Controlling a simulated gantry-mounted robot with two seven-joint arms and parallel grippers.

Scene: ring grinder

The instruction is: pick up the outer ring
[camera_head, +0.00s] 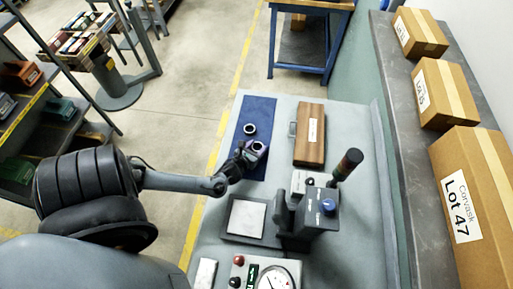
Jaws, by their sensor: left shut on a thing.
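A blue mat (258,108) lies on the grey worktable. My left gripper (252,152) reaches over the mat from the left and is shut on a small grey ring, the outer ring (260,147), at its fingertips. The fingers partly cover this ring, and I cannot tell whether it touches the mat. A second small ring (250,128), pale with a dark middle, lies on the mat just beyond the gripper, apart from it. My right gripper does not show.
A brown wooden case (310,135) lies right of the mat. A grinder (316,215) with a dark upright post, a flat plate (246,218) and a dial gauge (275,278) stand nearer. Cardboard boxes (464,190) line the right shelf. The mat's far end is clear.

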